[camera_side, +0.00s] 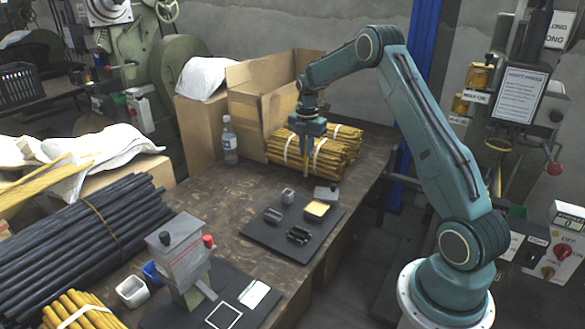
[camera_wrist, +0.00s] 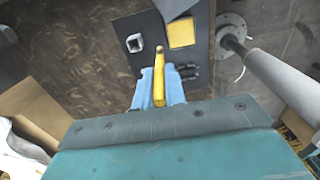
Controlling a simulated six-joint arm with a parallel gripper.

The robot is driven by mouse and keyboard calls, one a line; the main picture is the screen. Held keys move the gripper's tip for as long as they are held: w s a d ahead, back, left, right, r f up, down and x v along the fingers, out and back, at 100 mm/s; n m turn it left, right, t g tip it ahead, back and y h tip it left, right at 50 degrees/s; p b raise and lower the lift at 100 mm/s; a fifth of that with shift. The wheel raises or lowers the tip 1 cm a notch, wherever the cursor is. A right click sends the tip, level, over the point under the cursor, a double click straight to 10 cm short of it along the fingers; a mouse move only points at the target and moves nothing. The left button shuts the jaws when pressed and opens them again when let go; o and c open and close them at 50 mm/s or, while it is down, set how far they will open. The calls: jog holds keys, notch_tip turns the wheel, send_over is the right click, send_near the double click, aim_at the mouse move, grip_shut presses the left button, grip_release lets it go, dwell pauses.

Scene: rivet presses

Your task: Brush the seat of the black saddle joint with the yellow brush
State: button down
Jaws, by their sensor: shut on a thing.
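My gripper (camera_side: 307,140) is shut on the yellow brush (camera_wrist: 159,78), which points downward between the blue fingers (camera_wrist: 158,92) in the wrist view. In the side view the gripper is high above the table, in front of the bundled yellow sticks and behind the dark mat (camera_side: 262,233). Two small dark joint pieces lie on the mat, one at the left (camera_side: 272,215) and one nearer the front (camera_side: 298,235). I cannot tell which is the saddle joint. In the wrist view dark pieces (camera_wrist: 190,76) show right of the fingers, partly hidden. The brush is apart from them.
A small grey cup (camera_side: 288,196), a yellow pad (camera_side: 317,209) and a grey block (camera_side: 326,193) stand on the mat. A grey press (camera_side: 180,256) stands front left. Bundled sticks (camera_side: 330,158), a water bottle (camera_side: 229,142) and a cardboard box (camera_side: 250,105) are behind. Table between is clear.

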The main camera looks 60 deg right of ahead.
jog(key=s+a+f, duration=0.1)
jog(key=s+f, duration=0.2)
jog(key=s, duration=0.2)
jog(key=shift+s+f, duration=0.15)
jog(key=shift+f, duration=0.15)
jog(key=shift+f, duration=0.15)
jog(key=shift+f, duration=2.85)
jog(key=shift+f, duration=0.65)
dwell(0.6)
jog(key=shift+r, duration=0.1)
notch_tip(320, 180, up, 7)
dwell(1.2)
jog(key=shift+a, duration=0.1)
dwell(0.5)
